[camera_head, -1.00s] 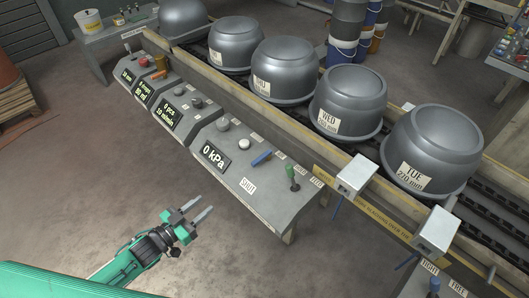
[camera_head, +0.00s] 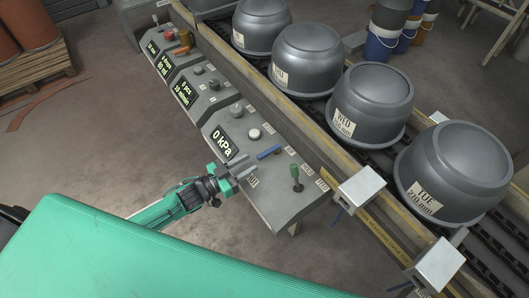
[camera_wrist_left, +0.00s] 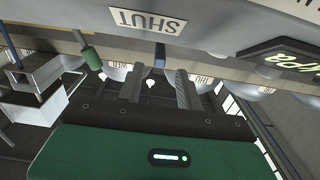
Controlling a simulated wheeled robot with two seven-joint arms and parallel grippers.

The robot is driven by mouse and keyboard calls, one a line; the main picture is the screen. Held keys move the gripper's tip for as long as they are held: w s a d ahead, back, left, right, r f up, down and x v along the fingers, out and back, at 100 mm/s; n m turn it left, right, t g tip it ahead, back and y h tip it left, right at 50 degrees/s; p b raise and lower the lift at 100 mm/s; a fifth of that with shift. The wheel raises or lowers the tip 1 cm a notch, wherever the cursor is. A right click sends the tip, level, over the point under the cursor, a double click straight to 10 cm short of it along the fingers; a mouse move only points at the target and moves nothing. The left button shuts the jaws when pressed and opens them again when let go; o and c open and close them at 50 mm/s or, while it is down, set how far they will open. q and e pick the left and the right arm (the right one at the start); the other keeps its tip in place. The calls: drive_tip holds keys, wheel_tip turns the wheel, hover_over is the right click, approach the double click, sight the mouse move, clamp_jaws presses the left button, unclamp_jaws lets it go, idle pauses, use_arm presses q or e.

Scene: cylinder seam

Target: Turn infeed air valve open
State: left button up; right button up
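The blue valve handle (camera_head: 269,152) sits on the sloped panel of the nearest console, right of the display reading 0 kPa (camera_head: 222,142). The handle also shows end-on in the left wrist view (camera_wrist_left: 160,55), by the SHUT label (camera_wrist_left: 148,23). My left gripper (camera_head: 242,169) is at the console's front edge, just left of the handle in the head view. Its two fingers (camera_wrist_left: 157,88) are apart with nothing between them, and the handle appears beyond the gap, apart from them. My right gripper is not in view.
A green-topped lever (camera_head: 295,175) stands upright right of the handle. Round knobs (camera_head: 254,134) are on the panel above it. Behind runs a rail with large grey pots (camera_head: 370,105) on a conveyor. A white box (camera_head: 361,189) is on the rail.

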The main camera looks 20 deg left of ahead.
sight(263, 153)
use_arm(q)
drive_tip(key=x, duration=0.7)
drive_tip(key=shift+p, duration=0.35)
clamp_jaws()
